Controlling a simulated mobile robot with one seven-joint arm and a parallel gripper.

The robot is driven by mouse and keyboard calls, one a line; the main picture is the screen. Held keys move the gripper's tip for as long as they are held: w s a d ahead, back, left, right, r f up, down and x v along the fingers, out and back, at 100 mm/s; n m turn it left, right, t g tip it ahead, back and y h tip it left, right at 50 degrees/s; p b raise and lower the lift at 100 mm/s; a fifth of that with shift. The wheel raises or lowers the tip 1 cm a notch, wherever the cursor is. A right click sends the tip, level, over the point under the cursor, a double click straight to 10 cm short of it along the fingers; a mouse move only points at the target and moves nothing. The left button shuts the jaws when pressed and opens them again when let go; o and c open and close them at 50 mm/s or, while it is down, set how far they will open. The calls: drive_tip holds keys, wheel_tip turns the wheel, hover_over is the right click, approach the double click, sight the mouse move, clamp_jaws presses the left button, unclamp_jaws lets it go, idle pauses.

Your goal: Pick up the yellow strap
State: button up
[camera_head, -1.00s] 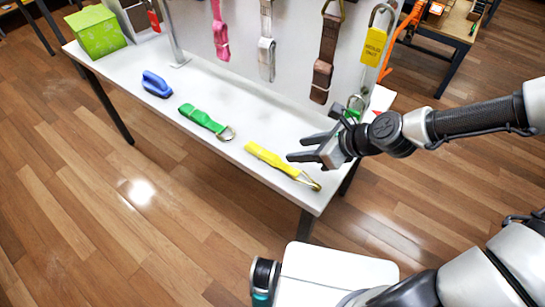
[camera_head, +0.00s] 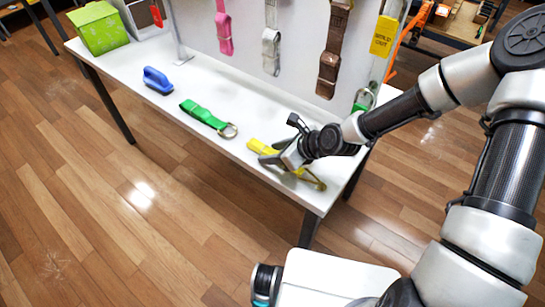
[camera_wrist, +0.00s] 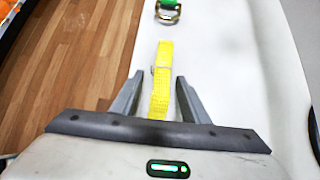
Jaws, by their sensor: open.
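The yellow strap (camera_head: 262,147) lies flat on the white table near its front right corner, with a metal hook at its right end partly behind my gripper. My gripper (camera_head: 270,162) is over the strap, its fingers open. In the wrist view the strap (camera_wrist: 162,85) runs lengthwise between the two open fingers (camera_wrist: 155,98), with one finger on each side. Its far end extends past the fingertips and its near end is hidden by the gripper body. I cannot tell whether the fingers touch the strap or the table.
A green strap (camera_head: 203,115) with a metal ring lies left of the yellow one, and a blue handled object (camera_head: 157,80) further left. Pink (camera_head: 224,33), grey (camera_head: 271,52) and brown (camera_head: 330,70) straps hang on the white panel behind. A green box (camera_head: 98,28) stands at the far left.

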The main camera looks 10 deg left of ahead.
drive_tip(key=shift+f, duration=0.1)
drive_tip(key=shift+a, duration=0.1)
clamp_jaws()
